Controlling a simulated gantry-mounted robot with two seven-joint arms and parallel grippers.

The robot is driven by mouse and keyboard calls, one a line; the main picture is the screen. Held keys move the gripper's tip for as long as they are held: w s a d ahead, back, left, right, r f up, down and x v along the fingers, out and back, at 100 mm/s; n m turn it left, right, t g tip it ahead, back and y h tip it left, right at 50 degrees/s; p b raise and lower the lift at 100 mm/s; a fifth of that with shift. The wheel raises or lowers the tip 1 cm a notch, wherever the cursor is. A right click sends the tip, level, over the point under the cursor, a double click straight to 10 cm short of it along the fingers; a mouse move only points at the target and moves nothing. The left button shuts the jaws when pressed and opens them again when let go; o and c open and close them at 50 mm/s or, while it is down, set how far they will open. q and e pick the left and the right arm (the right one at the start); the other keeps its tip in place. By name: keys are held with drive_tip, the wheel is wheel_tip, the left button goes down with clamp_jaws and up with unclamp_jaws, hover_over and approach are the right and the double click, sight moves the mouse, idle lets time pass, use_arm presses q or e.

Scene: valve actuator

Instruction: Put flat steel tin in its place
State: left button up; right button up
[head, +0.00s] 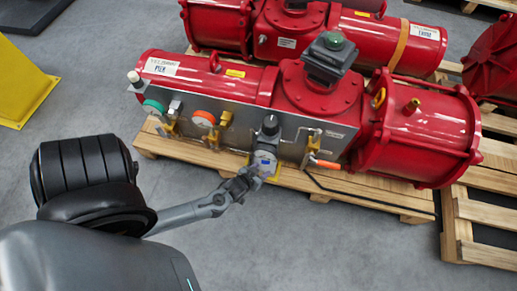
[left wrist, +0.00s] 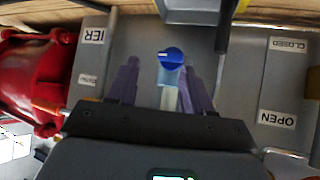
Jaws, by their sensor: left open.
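I cannot make out a flat steel tin in either view. My left gripper (head: 250,178) is in front of the panel of the red valve actuator (head: 330,95), close to a grey device with a black knob (head: 270,126) and a small blue display. In the left wrist view, the left gripper (left wrist: 168,68) has its two fingers apart. A blue round knob (left wrist: 172,56) with a pale stem below it shows between them. I cannot tell whether the fingers touch it. My right gripper is in neither view.
The actuator rests on a wooden pallet (head: 385,202). Gauges, brass fittings and an orange-handled valve (head: 325,162) stick out from its panel. A second red actuator (head: 400,40) stands behind. A yellow block (head: 22,85) is at left. The grey floor (head: 330,250) in front is clear.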

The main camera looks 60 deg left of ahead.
use_arm(q)
drive_tip(key=s+d+r+m+g+h, duration=0.2)
drive_tip(key=d+r, duration=0.4)
drive_tip(key=r, duration=0.4)
drive_tip(key=s+d+r+m+g+h, duration=0.2)
drive_tip(key=s+d+r+m+g, duration=0.1)
drive_tip(key=r, duration=0.7)
drive_tip(key=s+d+m, duration=0.1)
drive_tip(key=s+d, duration=0.1)
drive_tip(key=d, duration=0.1)
drive_tip(key=shift+r+m+g, duration=0.4)
